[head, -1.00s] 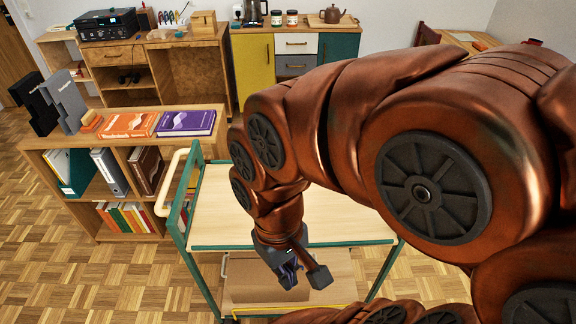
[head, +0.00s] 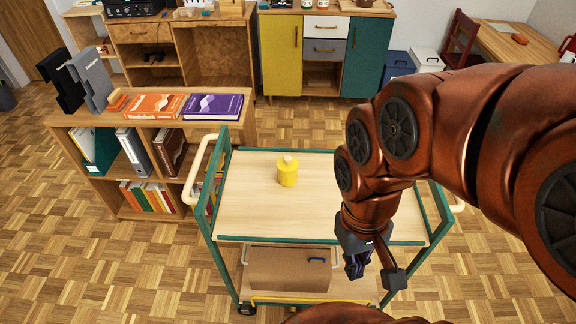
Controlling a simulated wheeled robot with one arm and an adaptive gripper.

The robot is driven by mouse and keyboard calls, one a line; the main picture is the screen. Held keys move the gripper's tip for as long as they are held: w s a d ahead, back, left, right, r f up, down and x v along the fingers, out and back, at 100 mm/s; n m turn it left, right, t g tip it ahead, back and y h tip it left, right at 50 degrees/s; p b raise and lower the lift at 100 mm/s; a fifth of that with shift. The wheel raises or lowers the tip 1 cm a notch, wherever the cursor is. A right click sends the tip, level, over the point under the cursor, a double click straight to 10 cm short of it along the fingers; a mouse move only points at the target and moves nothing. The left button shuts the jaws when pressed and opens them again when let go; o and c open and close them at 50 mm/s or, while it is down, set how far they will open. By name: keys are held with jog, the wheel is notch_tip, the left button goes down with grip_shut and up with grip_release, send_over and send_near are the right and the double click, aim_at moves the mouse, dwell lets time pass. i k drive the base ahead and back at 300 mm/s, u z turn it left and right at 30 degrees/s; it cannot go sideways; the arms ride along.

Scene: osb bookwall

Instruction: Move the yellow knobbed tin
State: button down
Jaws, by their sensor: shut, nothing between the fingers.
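The yellow knobbed tin (head: 287,175), with a pale knob on its lid, stands upright on the wooden top of the green-framed trolley (head: 250,210), left of the top's middle. My gripper (head: 374,278) points down at the trolley's front edge, to the right of and nearer than the tin, well apart from it. It is shut and holds nothing.
A brown box (head: 290,270) sits on the trolley's lower shelf. A low bookcase (head: 97,122) stands close on the left, with an orange book (head: 155,106) and a purple book (head: 213,107) on top. The trolley top around the tin is clear.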

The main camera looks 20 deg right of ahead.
aim_at(287, 180)
jog(key=k, duration=0.6)
jog(key=u, duration=0.7)
jog(key=i, duration=1)
jog(key=z, duration=0.4)
